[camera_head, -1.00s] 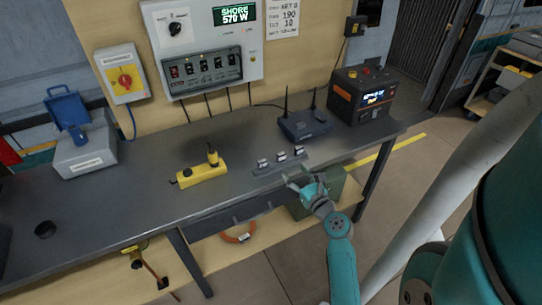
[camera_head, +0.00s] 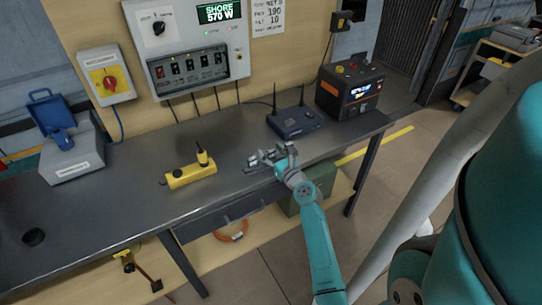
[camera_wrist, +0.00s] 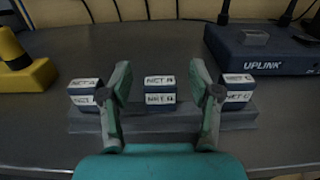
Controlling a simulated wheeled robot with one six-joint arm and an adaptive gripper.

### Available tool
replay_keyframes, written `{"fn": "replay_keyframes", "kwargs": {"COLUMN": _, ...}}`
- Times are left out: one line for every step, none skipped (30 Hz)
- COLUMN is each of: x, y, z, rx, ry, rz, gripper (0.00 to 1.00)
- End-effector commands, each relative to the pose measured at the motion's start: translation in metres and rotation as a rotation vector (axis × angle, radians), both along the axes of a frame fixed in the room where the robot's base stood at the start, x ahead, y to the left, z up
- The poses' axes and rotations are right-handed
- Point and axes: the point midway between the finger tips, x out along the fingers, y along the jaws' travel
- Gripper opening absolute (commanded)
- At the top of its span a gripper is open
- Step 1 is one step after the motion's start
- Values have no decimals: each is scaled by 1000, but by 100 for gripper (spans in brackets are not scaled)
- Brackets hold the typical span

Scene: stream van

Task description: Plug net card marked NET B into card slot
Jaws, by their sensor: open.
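Three small dark cards with white labels stand in a row on a grey rack (camera_wrist: 160,124) in the wrist view. The left card (camera_wrist: 85,95) reads NET A and the right card (camera_wrist: 237,92) reads NET C. The middle card (camera_wrist: 160,91) has a blurred label, its last letter unclear. My gripper (camera_wrist: 162,78) is open and empty, its fingers appearing either side of the middle card; contact cannot be told. In the head view my gripper (camera_head: 267,157) is over the rack and largely hides the cards. A dark blue UPLINK box (camera_wrist: 262,50) stands behind at right; I cannot make out a card slot.
A yellow device (camera_head: 190,173) lies left of the rack. A black power unit (camera_head: 348,92) stands at the right end of the grey bench (camera_head: 120,205). A grey box with a blue lid (camera_head: 72,155) is at left. Bench between yellow device and grey box is clear.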

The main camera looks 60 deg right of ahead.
Motion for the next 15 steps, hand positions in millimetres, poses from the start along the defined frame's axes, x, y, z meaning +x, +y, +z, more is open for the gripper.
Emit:
{"fn": "replay_keyframes", "kwargs": {"x": 2, "y": -1, "z": 0, "rx": 1, "ry": 1, "rz": 0, "gripper": 62}}
{"fn": "replay_keyframes", "kwargs": {"x": 2, "y": -1, "z": -1, "rx": 1, "ry": 1, "rz": 0, "gripper": 62}}
{"fn": "replay_keyframes", "kwargs": {"x": 2, "y": -1, "z": -1, "rx": 1, "ry": 1, "rz": 0, "gripper": 62}}
{"fn": "replay_keyframes", "kwargs": {"x": 2, "y": -1, "z": -1, "rx": 1, "ry": 1, "rz": 0, "gripper": 62}}
{"fn": "replay_keyframes", "kwargs": {"x": 2, "y": -1, "z": -1, "rx": 1, "ry": 1, "rz": 0, "gripper": 62}}
{"fn": "replay_keyframes", "kwargs": {"x": 2, "y": -1, "z": -1, "rx": 1, "ry": 1, "rz": 0, "gripper": 62}}
{"fn": "replay_keyframes", "kwargs": {"x": 2, "y": -1, "z": -1, "rx": 1, "ry": 1, "rz": 0, "gripper": 62}}
{"fn": "replay_keyframes", "kwargs": {"x": 2, "y": -1, "z": -1, "rx": 1, "ry": 1, "rz": 0, "gripper": 57}}
{"fn": "replay_keyframes", "kwargs": {"x": 2, "y": -1, "z": 0, "rx": 1, "ry": 1, "rz": 0, "gripper": 48}}
{"fn": "replay_keyframes", "kwargs": {"x": 2, "y": -1, "z": 0, "rx": 1, "ry": 1, "rz": 0, "gripper": 40}}
{"fn": "replay_keyframes", "kwargs": {"x": 2, "y": -1, "z": 0, "rx": 1, "ry": 1, "rz": 0, "gripper": 32}}
{"fn": "replay_keyframes", "kwargs": {"x": 2, "y": -1, "z": 0, "rx": 1, "ry": 1, "rz": 0, "gripper": 22}}
{"fn": "replay_keyframes", "kwargs": {"x": 2, "y": -1, "z": 0, "rx": 1, "ry": 1, "rz": 0, "gripper": 15}}
{"fn": "replay_keyframes", "kwargs": {"x": 2, "y": -1, "z": 0, "rx": 1, "ry": 1, "rz": 0, "gripper": 11}}
{"fn": "replay_keyframes", "kwargs": {"x": 2, "y": -1, "z": 0, "rx": 1, "ry": 1, "rz": 0, "gripper": 10}}
